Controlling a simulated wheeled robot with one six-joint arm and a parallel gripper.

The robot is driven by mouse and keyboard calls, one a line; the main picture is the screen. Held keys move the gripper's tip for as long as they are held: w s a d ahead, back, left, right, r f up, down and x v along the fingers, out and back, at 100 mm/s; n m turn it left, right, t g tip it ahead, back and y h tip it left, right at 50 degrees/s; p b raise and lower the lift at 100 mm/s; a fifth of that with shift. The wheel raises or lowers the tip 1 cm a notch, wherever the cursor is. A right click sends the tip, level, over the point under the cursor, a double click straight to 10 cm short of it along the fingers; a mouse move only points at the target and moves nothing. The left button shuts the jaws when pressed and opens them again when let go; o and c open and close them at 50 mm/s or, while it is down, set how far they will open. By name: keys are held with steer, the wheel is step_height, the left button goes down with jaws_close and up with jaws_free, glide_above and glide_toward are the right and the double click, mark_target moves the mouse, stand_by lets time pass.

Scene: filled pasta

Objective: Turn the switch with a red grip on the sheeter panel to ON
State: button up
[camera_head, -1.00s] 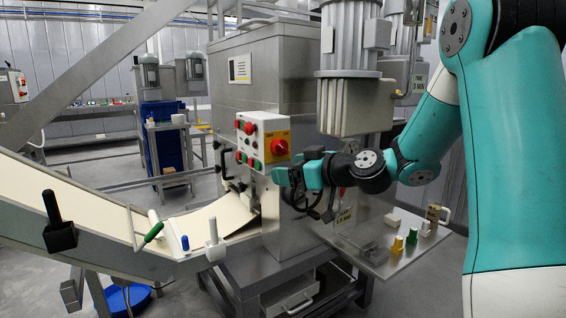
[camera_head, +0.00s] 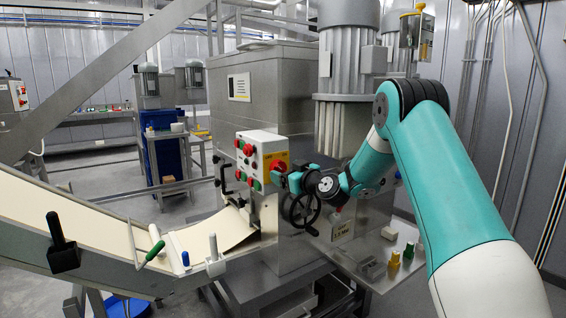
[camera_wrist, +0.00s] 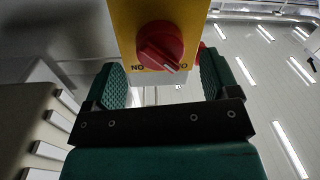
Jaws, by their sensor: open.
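The sheeter panel (camera_head: 250,160) is a white box with several red and green buttons and a yellow side face. The switch with a red grip (camera_head: 279,167) sits on that yellow face. My gripper (camera_head: 283,181) is right beside the switch. In the wrist view my gripper (camera_wrist: 160,85) is open, its green pads apart either side below the switch, holding nothing.
A dark handwheel (camera_head: 305,208) is just below my gripper. A steel shelf (camera_head: 350,262) with yellow and green small parts stands lower right. The conveyor (camera_head: 90,225) with several handles runs along the left. A motor (camera_head: 347,60) stands above my arm.

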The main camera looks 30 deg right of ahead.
steer(key=shift+w+a, duration=0.15)
steer(key=shift+w, duration=1.2)
steer(key=c, duration=0.9)
